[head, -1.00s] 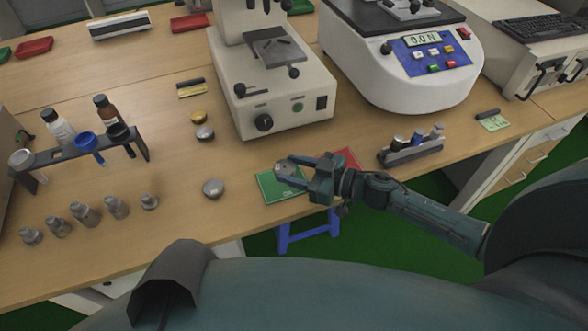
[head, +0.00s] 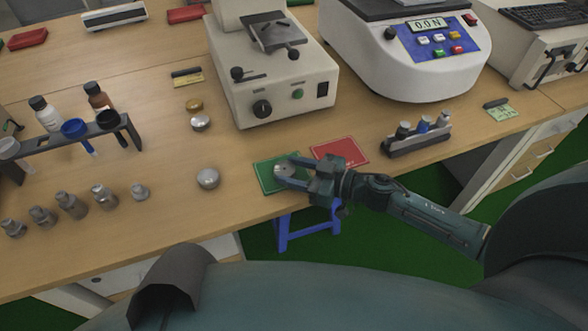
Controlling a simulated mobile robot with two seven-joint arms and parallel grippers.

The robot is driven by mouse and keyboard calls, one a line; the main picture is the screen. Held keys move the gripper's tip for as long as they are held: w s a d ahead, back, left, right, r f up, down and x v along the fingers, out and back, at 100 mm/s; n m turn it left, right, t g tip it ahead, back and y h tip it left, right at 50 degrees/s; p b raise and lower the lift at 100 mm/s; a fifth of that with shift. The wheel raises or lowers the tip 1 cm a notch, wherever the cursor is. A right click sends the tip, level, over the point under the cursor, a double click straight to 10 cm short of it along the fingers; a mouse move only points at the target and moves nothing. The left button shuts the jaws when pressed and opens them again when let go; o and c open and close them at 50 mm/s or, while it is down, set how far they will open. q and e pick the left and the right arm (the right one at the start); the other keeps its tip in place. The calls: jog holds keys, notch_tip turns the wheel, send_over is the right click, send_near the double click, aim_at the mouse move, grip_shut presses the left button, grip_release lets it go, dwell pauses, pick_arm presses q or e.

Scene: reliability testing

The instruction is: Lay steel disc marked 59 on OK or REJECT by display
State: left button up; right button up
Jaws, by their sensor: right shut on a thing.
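My right gripper (head: 285,172) is shut on a small steel disc (head: 286,169), over the green card (head: 265,181). Whether the disc touches the card cannot be told, and no number on it can be read. The red card (head: 345,150) lies just right of the green one, its near part behind the gripper. Lettering on both cards is too small to read. The display (head: 427,25) on the white and blue instrument (head: 403,72) shows 0.0 N. My left gripper is not in view.
A round silver piece (head: 208,178) lies left of the green card. Several metal weights (head: 71,203) and a bottle rack (head: 70,139) stand further left. A microscope-like device (head: 275,90) stands behind the cards. A small holder (head: 417,141) stands right of the red card.

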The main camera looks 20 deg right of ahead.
jog(key=shift+f, duration=0.6)
dwell(0.5)
jog(key=o, duration=1.2)
jog(key=shift+o, duration=0.2)
jog(key=v, duration=1.3)
jog(key=shift+s+d, duration=0.15)
jog(key=shift+s, duration=0.05)
